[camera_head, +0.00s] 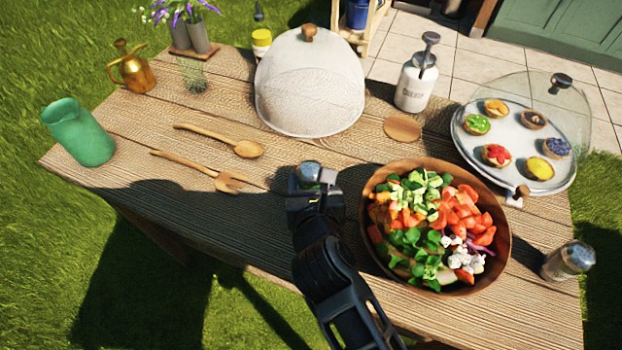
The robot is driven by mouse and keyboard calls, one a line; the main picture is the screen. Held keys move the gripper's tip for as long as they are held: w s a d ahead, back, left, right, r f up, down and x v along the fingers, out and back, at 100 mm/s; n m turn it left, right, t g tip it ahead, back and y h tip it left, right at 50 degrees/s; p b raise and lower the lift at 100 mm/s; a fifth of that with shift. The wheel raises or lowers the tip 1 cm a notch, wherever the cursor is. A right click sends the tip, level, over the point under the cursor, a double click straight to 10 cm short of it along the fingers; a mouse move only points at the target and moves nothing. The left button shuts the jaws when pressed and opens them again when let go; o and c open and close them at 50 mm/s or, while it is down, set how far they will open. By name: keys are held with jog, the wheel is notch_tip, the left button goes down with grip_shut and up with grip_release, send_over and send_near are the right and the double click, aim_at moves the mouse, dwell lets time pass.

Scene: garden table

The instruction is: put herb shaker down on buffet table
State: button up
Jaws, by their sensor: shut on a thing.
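My gripper (313,194) is over the middle of the wooden buffet table (200,115), left of the salad bowl. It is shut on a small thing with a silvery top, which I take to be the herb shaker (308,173). Only its top shows; my gripper and arm hide the rest. I cannot tell whether its base touches the table. A similar glass shaker (568,261) with a metal cap stands near the table's right edge.
A wooden bowl (502,256) of salad stands close right of my gripper. A mesh dome (310,85) stands behind it, wooden spoon (220,140) and fork (197,170) lie left. Pastries under a glass cover (560,105) are at right. The table's front left is bare.

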jog(key=o, duration=1.1)
jog(key=shift+r, duration=0.15)
jog(key=v, duration=1.2)
